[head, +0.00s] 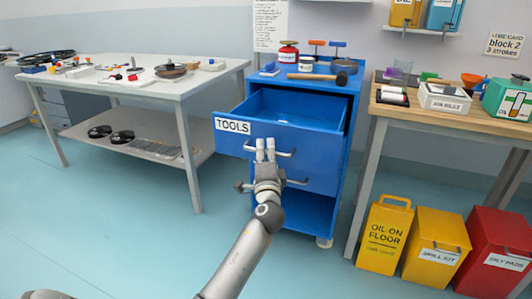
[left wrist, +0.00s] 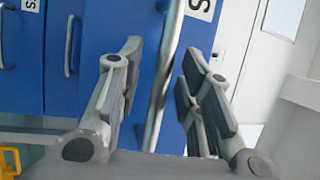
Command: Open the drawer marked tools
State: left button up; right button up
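The drawer marked tools (head: 232,126) is the top drawer of a blue cabinet (head: 343,140) in the head view. It stands pulled out, and its blue inside shows. Its metal bar handle (head: 285,153) runs across the front. My left gripper (head: 265,148) is at this handle, with its fingers pointing at the drawer front. In the left wrist view the handle bar (left wrist: 163,75) passes between the two fingers of my left gripper (left wrist: 160,75). The fingers look apart, with gaps beside the bar. My right gripper is not in view.
A hammer (head: 318,77) and several tools lie on the cabinet top. A grey table (head: 222,78) stands left, a wooden bench (head: 440,109) right. Yellow (head: 384,238) and red (head: 496,254) bins stand on the floor at the right. The floor at left is clear.

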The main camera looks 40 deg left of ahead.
pick_arm(q)
jog(key=shift+s, duration=0.15)
jog(key=v, duration=1.1)
jog(key=shift+s+d, duration=0.25)
jog(key=shift+d, duration=0.05)
jog(key=shift+f, duration=0.15)
